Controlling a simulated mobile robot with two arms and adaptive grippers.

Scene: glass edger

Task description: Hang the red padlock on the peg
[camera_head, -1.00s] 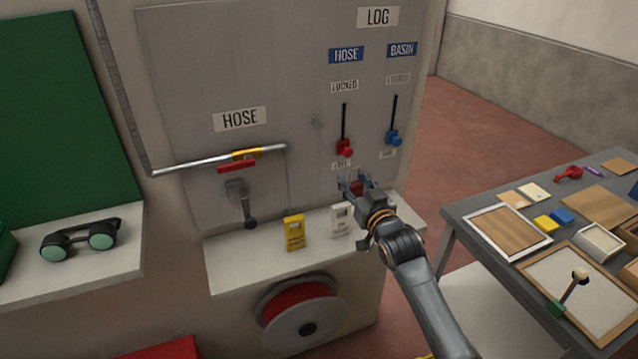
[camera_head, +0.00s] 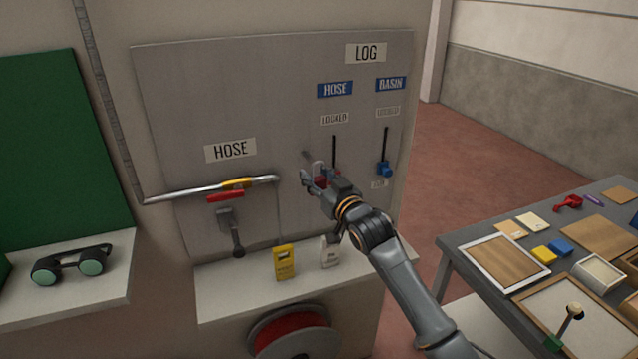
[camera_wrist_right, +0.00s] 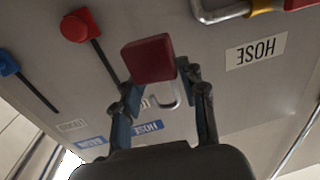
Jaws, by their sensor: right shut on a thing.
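My right gripper (camera_head: 312,178) is in front of the grey panel, shut on the red padlock (camera_head: 320,182). In the right wrist view the padlock body (camera_wrist_right: 148,60) sits between the fingertips, and its pale shackle (camera_wrist_right: 167,95) shows beside it. The peg (camera_head: 307,154) is a short grey stub on the panel, just above and slightly left of the gripper in the head view. The shackle's top appears close below the peg; I cannot tell whether they touch. The peg is not clear in the wrist view. My left gripper is not in view.
A pipe with a yellow-and-red valve (camera_head: 236,190) is left of the gripper. A blue slider (camera_head: 384,168) is to the right; the red slider (camera_wrist_right: 78,25) shows in the wrist view. Below, a shelf (camera_head: 225,300) holds a yellow box (camera_head: 285,262) and a white one (camera_head: 329,252).

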